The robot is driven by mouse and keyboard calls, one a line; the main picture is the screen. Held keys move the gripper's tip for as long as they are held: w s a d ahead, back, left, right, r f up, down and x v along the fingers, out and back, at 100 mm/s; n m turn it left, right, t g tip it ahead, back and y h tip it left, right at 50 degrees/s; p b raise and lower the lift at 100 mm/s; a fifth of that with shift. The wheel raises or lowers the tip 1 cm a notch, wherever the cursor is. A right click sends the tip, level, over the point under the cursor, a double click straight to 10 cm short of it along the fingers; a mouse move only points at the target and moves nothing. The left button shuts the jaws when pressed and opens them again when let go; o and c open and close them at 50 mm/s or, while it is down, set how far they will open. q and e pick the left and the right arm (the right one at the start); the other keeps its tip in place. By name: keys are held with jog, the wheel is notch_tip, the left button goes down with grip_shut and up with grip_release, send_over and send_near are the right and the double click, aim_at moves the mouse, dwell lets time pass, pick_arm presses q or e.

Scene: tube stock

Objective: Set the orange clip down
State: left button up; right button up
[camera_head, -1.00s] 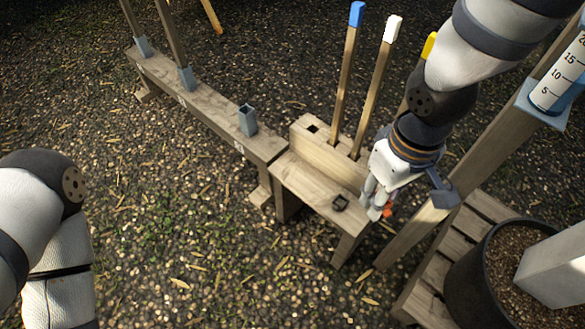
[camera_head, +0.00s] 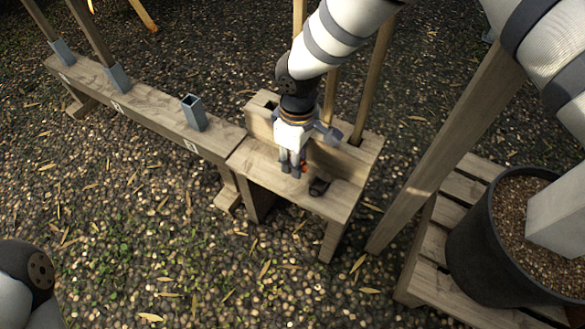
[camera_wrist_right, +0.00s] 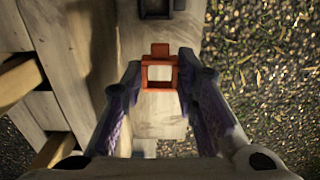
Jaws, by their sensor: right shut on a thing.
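The orange clip (camera_wrist_right: 161,50) is a small square frame with a tab, held between the fingertips of my right gripper (camera_wrist_right: 160,76) in the right wrist view. In the head view my right gripper (camera_head: 293,168) points down, low over the wooden bench (camera_head: 250,160). Only a bit of the orange clip (camera_head: 304,168) shows there beside the fingers. I cannot tell whether the clip touches the bench top. My left gripper is out of view.
A grey socket (camera_head: 194,112) sits on the long rail at left. A black plant pot (camera_head: 480,245) stands at right. The bench's left end is clear.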

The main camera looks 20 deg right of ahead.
jog(key=shift+w+f, duration=0.3)
jog(key=shift+f, duration=0.1)
jog(key=f, duration=0.1)
jog(key=f+b, duration=0.1)
jog(key=f, duration=0.1)
jog(key=shift+w+a+f, duration=0.1)
jog(key=shift+w+f, duration=0.1)
jog(key=shift+f, duration=0.05)
jog(key=shift+r, duration=0.15)
jog(key=o, duration=0.3)
jog(key=shift+f, duration=0.2)
jog(key=shift+o, duration=0.6)
